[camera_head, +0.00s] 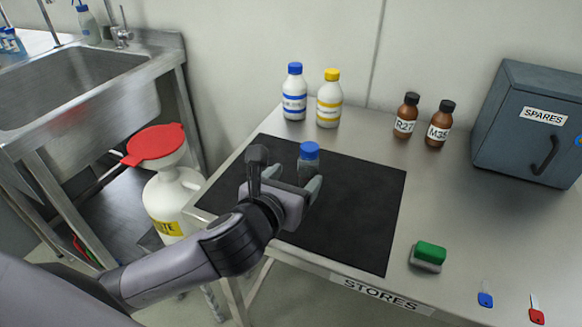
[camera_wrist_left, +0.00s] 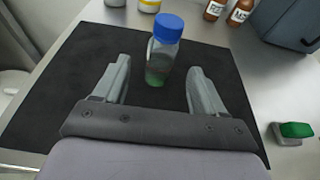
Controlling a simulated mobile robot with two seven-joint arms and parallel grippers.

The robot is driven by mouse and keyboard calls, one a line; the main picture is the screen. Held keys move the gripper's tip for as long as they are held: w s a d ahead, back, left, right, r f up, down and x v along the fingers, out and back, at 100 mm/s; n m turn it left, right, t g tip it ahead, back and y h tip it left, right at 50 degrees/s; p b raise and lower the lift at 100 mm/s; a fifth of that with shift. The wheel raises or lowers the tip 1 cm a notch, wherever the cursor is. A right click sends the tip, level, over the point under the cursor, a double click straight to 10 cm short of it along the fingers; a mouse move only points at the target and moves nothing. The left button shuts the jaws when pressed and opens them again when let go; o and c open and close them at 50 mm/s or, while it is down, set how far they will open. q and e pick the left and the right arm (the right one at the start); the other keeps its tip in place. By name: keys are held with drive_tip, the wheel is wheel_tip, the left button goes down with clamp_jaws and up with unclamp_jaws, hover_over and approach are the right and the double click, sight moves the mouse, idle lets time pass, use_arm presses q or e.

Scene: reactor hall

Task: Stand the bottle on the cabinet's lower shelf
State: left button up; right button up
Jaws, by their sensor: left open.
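A clear bottle with a blue cap (camera_head: 309,152) stands upright on the black mat (camera_head: 350,230). Some greenish content shows low in the bottle in the left wrist view (camera_wrist_left: 163,55). My left gripper (camera_head: 296,182) is open, with its fingers pointing at the bottle. In the left wrist view the bottle shows between the two fingertips (camera_wrist_left: 158,72), with a gap on each side. The gripper hides the bottle's lower part in the head view. A dark blue-grey cabinet labelled SPARES (camera_head: 515,125) stands at the right with its door shut. No shelf is visible. My right gripper is not in view.
A blue-capped white bottle (camera_head: 294,92), a yellow-capped one (camera_head: 329,99) and two brown bottles (camera_head: 406,116) (camera_head: 440,124) stand at the back. A green sponge (camera_head: 429,255) and two key tags (camera_head: 486,299) (camera_head: 536,314) lie at the front right. A waste container (camera_head: 170,195) stands left.

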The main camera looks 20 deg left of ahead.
use_arm(q)
drive_tip(key=shift+x, duration=1.1)
drive_tip(key=x, duration=0.2)
drive_tip(key=b+x, duration=0.1)
drive_tip(key=x, duration=0.1)
drive_tip(key=shift+w+d+r, duration=0.1)
drive_tip(key=shift+d+r, duration=0.05)
drive_tip(key=shift+r, duration=0.2)
drive_tip(key=shift+w+f, duration=0.1)
drive_tip(key=shift+w, duration=0.4)
drive_tip(key=c, duration=1.2)
wheel_tip(320, 180, up, 20)
drive_tip(key=p, duration=0.7)
hover_over(305, 167)
drive_tip(key=s+a, duration=0.2)
drive_tip(key=a, duration=0.1)
wheel_tip(305, 167, down, 7)
drive_tip(key=shift+y, duration=0.3)
drive_tip(key=s+a+f+p, duration=0.1)
drive_tip(key=s+f, duration=0.1)
drive_tip(key=s+f+p, duration=0.1)
drive_tip(key=s, duration=0.2)
drive_tip(key=s+a+f+p, duration=0.1)
drive_tip(key=s+f, duration=0.1)
drive_tip(key=s, duration=0.1)
drive_tip(key=shift+a+f, duration=0.3)
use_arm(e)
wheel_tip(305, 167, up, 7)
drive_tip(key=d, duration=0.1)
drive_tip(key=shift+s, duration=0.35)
